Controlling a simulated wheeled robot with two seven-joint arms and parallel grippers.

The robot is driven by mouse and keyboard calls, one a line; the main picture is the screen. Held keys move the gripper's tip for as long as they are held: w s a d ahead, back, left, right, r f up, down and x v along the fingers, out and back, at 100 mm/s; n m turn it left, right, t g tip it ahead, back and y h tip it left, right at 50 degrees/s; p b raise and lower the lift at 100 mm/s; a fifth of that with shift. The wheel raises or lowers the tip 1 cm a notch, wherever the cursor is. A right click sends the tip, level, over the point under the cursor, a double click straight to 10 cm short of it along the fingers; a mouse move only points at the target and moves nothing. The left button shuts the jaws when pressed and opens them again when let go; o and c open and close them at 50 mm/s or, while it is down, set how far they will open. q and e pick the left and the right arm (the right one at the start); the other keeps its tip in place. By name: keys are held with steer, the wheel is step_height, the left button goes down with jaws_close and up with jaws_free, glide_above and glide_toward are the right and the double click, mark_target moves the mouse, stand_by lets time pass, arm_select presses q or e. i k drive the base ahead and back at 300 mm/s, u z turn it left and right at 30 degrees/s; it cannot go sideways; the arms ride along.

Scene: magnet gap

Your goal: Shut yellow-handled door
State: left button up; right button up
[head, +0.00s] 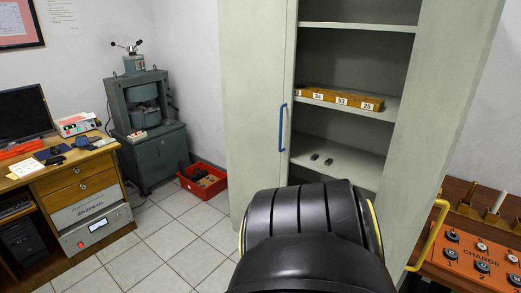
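The yellow handle (432,237) is at the right in the head view, on the outer side of the grey-green cabinet's right door (440,110). That door stands open, swung out toward me, and the shelves behind it are exposed. The door's lower part is partly hidden by a black rounded link of my arm at the bottom centre. Neither of my grippers is in view, so I cannot see whether one touches the handle.
The cabinet's left door (258,100), with a blue handle (282,127), looks shut. A wooden block with number labels (340,98) lies on a shelf. An orange panel marked CHARGE (480,262) is right of the open door. Tiled floor (170,235) is clear at left; a red crate (203,181) stands farther back.

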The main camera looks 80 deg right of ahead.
mark_target(454, 39)
steer(key=k, duration=1.15)
steer(key=z, duration=2.2)
